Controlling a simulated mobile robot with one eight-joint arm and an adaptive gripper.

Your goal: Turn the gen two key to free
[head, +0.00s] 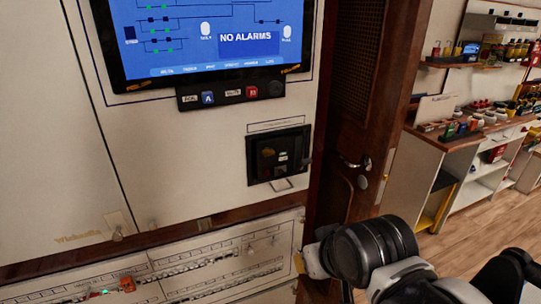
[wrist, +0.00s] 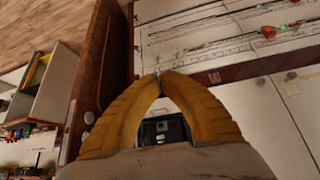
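I cannot pick out the gen two key for sure; the labels on the lower breaker panel (head: 215,262) are too small to read. Small round knobs (head: 251,247) sit at that panel's right part. My gripper (head: 300,263) is at the panel's right edge, mostly hidden behind my dark wrist. In the wrist view my gripper's two yellow fingers (wrist: 162,73) arch together and their tips meet, with nothing seen between them. The wrist view looks upside down; the breaker panel (wrist: 225,35) lies beyond the fingertips.
A screen reading "NO ALARMS" (head: 245,38) hangs above. A black recessed unit (head: 278,155) sits in the white wall; it also shows between the fingers (wrist: 160,131). A wooden door (head: 350,130) with a handle stands to the right. Shelves and a cluttered counter (head: 460,140) lie beyond.

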